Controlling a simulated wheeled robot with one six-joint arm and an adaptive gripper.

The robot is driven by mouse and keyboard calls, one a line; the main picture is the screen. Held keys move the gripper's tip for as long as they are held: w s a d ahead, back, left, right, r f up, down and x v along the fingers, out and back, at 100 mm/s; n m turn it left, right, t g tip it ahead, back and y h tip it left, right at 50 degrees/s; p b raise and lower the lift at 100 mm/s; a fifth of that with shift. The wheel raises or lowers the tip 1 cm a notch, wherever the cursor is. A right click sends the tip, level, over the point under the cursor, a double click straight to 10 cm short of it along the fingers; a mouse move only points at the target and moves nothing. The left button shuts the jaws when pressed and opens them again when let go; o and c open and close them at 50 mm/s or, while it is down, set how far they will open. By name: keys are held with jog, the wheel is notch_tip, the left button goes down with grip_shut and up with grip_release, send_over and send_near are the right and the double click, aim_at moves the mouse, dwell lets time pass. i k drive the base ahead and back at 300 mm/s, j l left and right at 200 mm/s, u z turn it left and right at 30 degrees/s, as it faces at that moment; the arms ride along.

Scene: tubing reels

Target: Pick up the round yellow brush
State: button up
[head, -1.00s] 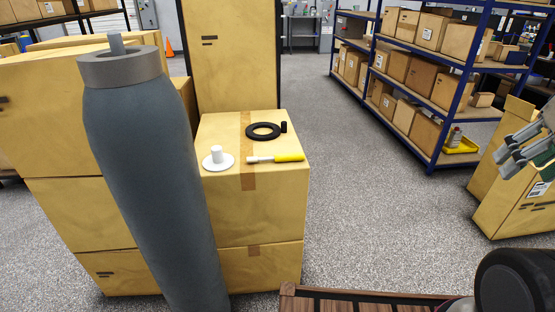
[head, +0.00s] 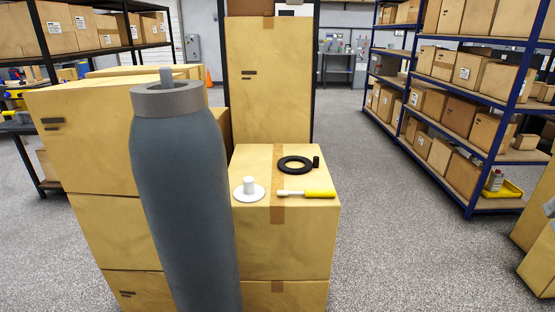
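A brush with a round yellow handle (head: 320,194) and a thinner whitish end pointing left lies flat on top of a cardboard box (head: 318,235). It lies crosswise over the brown tape strip, near the front edge of the box top. A black ring (head: 295,171) lies just behind it, with a small black cylinder (head: 316,162) next to the ring. A white disc with an upright stub (head: 249,190) sits to its left. Nothing touches the brush. My gripper is not in view.
A tall grey bottle-shaped object (head: 183,200) stands in front of the left boxes, close to the white disc. A taller box (head: 268,90) stands behind. Blue shelving (head: 483,185) is at right. Grey floor (head: 400,240) is clear right of the box.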

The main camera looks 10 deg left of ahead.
aim_at(308, 193)
jog(key=i+j+u, duration=0.2)
jog(key=i, duration=0.25)
jog(key=i+j+u, duration=0.1)
jog(key=i+u, duration=0.15)
jog(key=i, duration=0.2)
